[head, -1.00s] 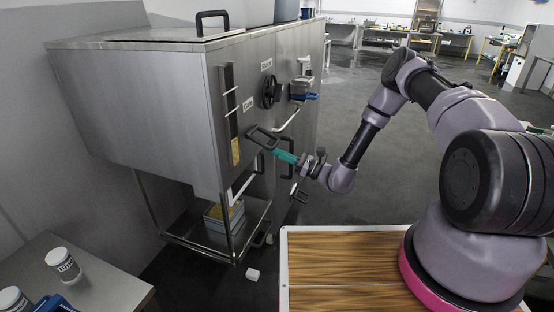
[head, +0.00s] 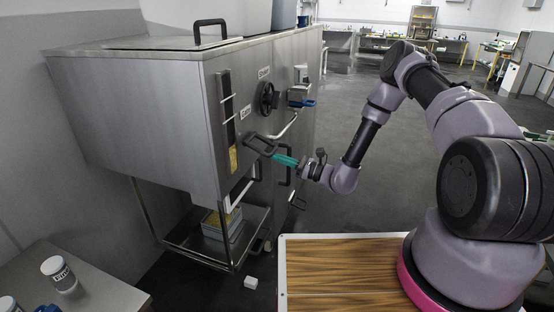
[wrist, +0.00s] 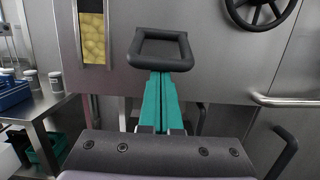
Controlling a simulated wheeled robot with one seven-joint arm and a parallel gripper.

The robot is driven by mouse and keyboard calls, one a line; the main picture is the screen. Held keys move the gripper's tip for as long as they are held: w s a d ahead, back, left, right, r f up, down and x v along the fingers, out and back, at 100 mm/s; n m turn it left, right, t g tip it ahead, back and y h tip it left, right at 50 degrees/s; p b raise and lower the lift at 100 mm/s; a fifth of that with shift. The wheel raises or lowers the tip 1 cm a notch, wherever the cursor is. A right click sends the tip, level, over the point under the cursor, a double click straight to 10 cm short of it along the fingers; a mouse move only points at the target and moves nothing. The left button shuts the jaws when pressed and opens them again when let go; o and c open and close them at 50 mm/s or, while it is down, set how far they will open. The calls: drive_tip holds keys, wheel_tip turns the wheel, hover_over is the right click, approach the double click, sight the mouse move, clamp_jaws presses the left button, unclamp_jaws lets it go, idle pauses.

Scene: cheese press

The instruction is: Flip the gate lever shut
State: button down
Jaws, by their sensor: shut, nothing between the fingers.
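The gate lever is a dark loop-shaped handle (head: 262,144) on the front of the steel cheese press, below the small label plate. In the wrist view the loop (wrist: 160,34) sits straight ahead, near the top centre. My gripper (head: 276,156) has teal fingers that are shut with nothing between them. The fingertips (wrist: 160,76) reach up to the near bar of the loop. I cannot tell whether they touch it or stop just short. The lever's pivot is hidden in the wrist view.
A black handwheel (head: 267,97) is above the lever. A pale bent rail (head: 285,127) juts out to its right. A yellow-filled sight window (wrist: 91,38) is to its left. A tray shelf (head: 205,246) hangs below. A white block (head: 251,282) lies on the floor.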

drive_tip(key=shift+d+r, duration=0.1)
drive_tip(key=shift+r, duration=0.1)
wheel_tip(320, 180, up, 9)
drive_tip(key=g+h, duration=0.2)
drive_tip(key=h, duration=0.4)
drive_tip(key=shift+d+f, duration=0.15)
drive_tip(key=shift+d, duration=0.1)
drive_tip(key=shift+a, duration=0.1)
idle(0.4)
wheel_tip(320, 180, down, 4)
drive_tip(key=d, duration=0.2)
drive_tip(key=s+d+r, duration=0.3)
drive_tip(key=d+r, duration=0.2)
drive_tip(key=d, duration=0.2)
drive_tip(key=shift+s+r, duration=0.15)
drive_tip(key=shift+s, duration=0.1)
